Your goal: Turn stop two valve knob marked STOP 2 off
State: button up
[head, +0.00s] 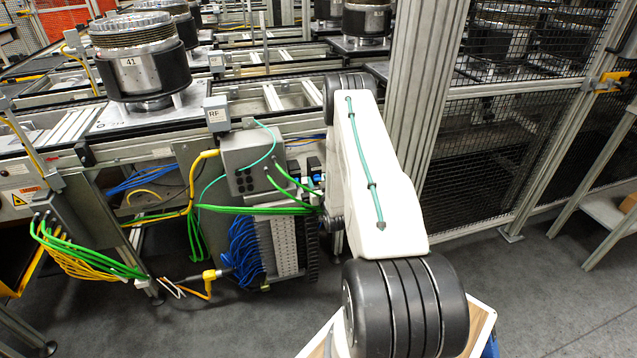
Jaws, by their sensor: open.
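No knob that I can read as STOP 2 shows in the head view. Small blue-and-black fittings (314,164) sit under the conveyor edge, just left of my white arm. They may be valve parts, but they are too small to tell, and no marking on them is legible. My arm reaches from the lower right up to the conveyor edge and covers what lies behind it. My gripper is not visible; the arm hides its end.
A grey box (248,160) with green cables hangs beside the fittings. Below it is a valve block (285,245) with blue hoses. A pallet (112,125) carries a clutch marked 41 (135,70). A grey post (425,75) and mesh fence (490,150) stand right. Floor (540,290) is clear there.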

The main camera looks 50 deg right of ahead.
jog(key=c, duration=1)
jog(key=shift+n, duration=0.3)
jog(key=n, duration=0.4)
jog(key=shift+w+a, duration=0.1)
jog(key=n, duration=0.4)
jog(key=shift+n, duration=0.4)
jog(key=n, duration=0.4)
jog(key=shift+w+a+f, duration=0.1)
jog(key=shift+n, duration=2.3)
jog(key=shift+o, duration=0.2)
jog(key=shift+a, duration=0.1)
